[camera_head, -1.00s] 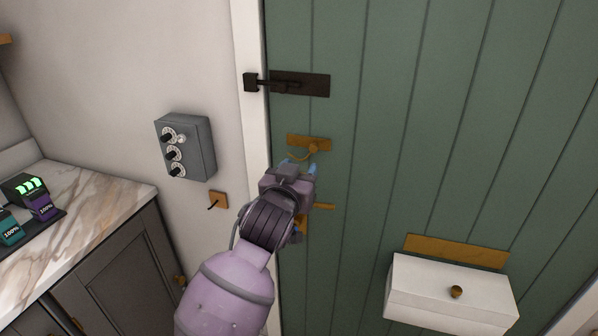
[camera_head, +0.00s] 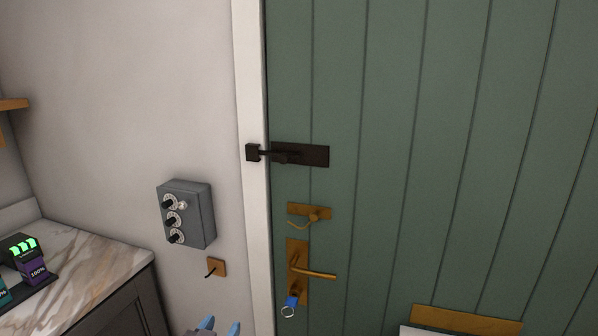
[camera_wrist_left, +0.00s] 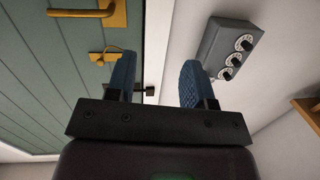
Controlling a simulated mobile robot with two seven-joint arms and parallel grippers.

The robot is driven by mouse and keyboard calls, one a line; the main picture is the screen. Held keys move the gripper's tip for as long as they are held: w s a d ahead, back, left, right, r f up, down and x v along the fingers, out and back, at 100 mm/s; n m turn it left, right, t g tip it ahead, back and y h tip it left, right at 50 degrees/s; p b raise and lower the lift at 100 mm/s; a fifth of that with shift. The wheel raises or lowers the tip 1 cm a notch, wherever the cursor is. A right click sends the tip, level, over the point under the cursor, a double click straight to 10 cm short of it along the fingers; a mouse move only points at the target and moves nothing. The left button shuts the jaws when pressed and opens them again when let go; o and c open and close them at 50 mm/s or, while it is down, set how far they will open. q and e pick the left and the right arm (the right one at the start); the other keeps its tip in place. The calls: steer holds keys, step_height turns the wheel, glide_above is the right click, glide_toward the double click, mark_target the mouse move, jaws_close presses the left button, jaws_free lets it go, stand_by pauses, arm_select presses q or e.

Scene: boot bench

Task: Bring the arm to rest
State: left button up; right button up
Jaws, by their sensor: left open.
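My left gripper (camera_head: 220,326) shows only its blue fingertips at the bottom edge of the head view, below the grey dial box. In the left wrist view its two blue fingers (camera_wrist_left: 157,82) are apart with nothing between them. The gripper is clear of the green door (camera_head: 400,150) and its fittings. The rest of the left arm is out of the head view. My right gripper is in neither view.
The door carries a dark bolt (camera_head: 300,154), a brass catch (camera_head: 309,212), and a brass handle (camera_head: 318,274) with a blue-tagged key (camera_head: 291,302) below it. A grey dial box (camera_head: 187,214) and small hook plate (camera_head: 216,267) are on the wall. A marble counter (camera_head: 85,262) stands left.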

arm_select(q)
steer(key=s+a+f+g+y, duration=0.1)
steer(key=s+a+f, duration=0.3)
steer(key=s+f, duration=0.2)
steer(key=s+a+f+n+g+y, duration=0.1)
steer(key=s+a+f+g, duration=0.1)
steer(key=s+a+f, duration=0.2)
steer(key=s+a+f+n+g+y, duration=0.1)
steer(key=s+a+f, duration=0.3)
steer(key=s+f, duration=0.4)
steer(key=s, duration=0.3)
steer(key=shift+s+f+g, duration=0.15)
steer(key=shift+s+g, duration=0.1)
steer(key=shift+g, duration=0.15)
stand_by(0.4)
